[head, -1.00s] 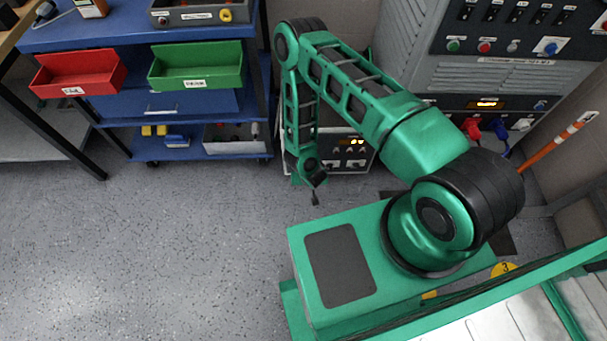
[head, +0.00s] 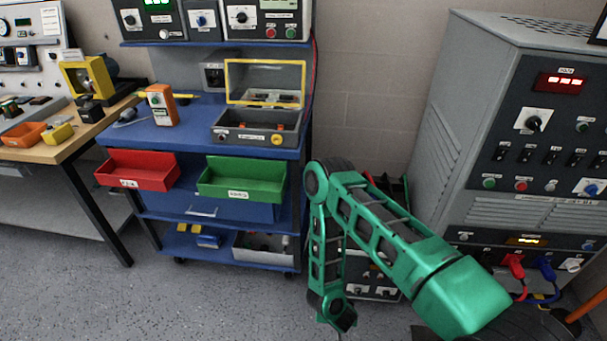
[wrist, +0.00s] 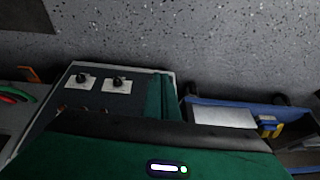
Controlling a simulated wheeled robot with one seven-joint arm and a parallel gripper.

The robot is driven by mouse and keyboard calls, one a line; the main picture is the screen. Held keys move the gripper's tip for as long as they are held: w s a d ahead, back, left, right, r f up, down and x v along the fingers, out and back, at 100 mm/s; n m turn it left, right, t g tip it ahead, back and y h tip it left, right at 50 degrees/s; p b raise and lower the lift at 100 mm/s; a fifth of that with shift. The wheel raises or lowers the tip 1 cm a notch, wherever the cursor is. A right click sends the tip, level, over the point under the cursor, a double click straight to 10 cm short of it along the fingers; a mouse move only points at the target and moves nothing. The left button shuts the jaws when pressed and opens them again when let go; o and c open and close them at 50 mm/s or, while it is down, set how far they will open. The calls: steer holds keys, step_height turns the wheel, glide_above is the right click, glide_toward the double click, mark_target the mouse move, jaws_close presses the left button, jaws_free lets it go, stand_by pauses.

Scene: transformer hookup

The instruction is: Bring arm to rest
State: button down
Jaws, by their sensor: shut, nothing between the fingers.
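My green arm (head: 395,235) is folded, with its forearm hanging down from the elbow in the head view. My gripper (head: 343,319) is at the low end of the forearm, pointing down near the bottom edge of the picture. It is small and dark there, shut, with nothing seen held. In the wrist view the green wrist housing with a lit status light fills the bottom, and the fingertips are not seen.
A blue cart (head: 203,204) with red (head: 136,170) and green (head: 240,178) bins stands left of my arm. A grey cabinet (head: 475,120) with plugged red and blue leads stands right. A panelled box (head: 372,278) sits behind my forearm. Floor (head: 220,305) at the lower left is clear.

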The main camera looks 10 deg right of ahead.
steer(key=w+d+r+h, duration=0.1)
steer(key=w+d+r, duration=0.4)
steer(key=w+r, duration=0.25)
steer(key=w+d+r+m+g+h, duration=0.1)
steer(key=w+d+r, duration=0.1)
steer(key=d+r, duration=0.85)
steer(key=w+d+r+m+g+h, duration=0.15)
steer(key=d+r, duration=0.35)
steer(key=r, duration=1.1)
steer(key=s+d+r+m+g, duration=0.1)
steer(key=s+d+r, duration=0.2)
steer(key=s+r, duration=0.45)
steer(key=s+d+r+g, duration=0.1)
steer(key=s+d+r, duration=0.35)
steer(key=r, duration=0.55)
steer(key=s+a+r+y, duration=0.2)
steer(key=s+r, duration=0.3)
steer(key=s, duration=0.4)
steer(key=s+a+r+y, duration=0.2)
steer(key=s+r, duration=0.3)
steer(key=s, duration=0.4)
steer(key=shift+s+r, duration=0.3)
steer(key=shift+r, duration=0.05)
